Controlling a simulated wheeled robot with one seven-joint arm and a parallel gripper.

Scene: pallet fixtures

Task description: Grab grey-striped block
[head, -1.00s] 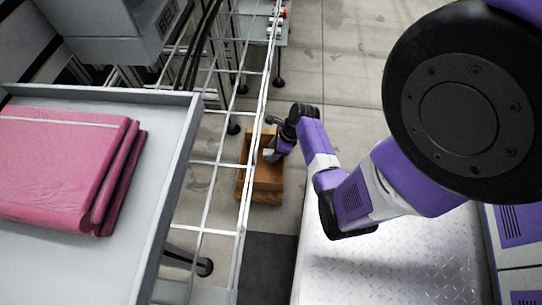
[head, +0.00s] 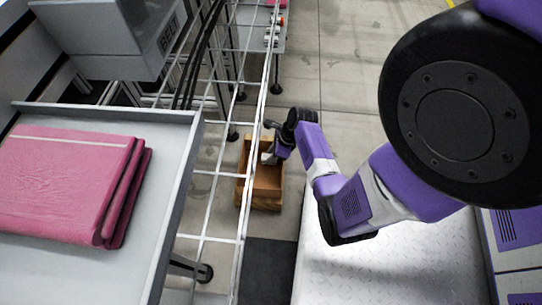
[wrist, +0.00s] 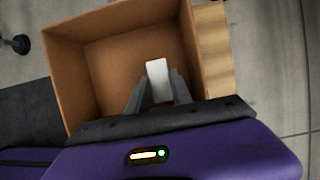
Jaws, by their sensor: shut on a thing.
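A pale whitish-grey block (wrist: 158,80) sits between the fingers of my gripper (wrist: 159,102) in the wrist view. The fingers are shut on its sides, and its far end sticks out past the fingertips. I cannot make out stripes on it. The block is inside or just above an open brown box (wrist: 100,70), whose floor and walls show around it. In the head view my gripper (head: 268,155) reaches down at the box (head: 268,182), and the block is too small there to tell clearly.
The box rests on wood (wrist: 214,50) near the floor. A grey tray table (head: 100,262) with folded pink cloth (head: 65,185) is at left. Open floor (head: 340,70) lies beyond the box.

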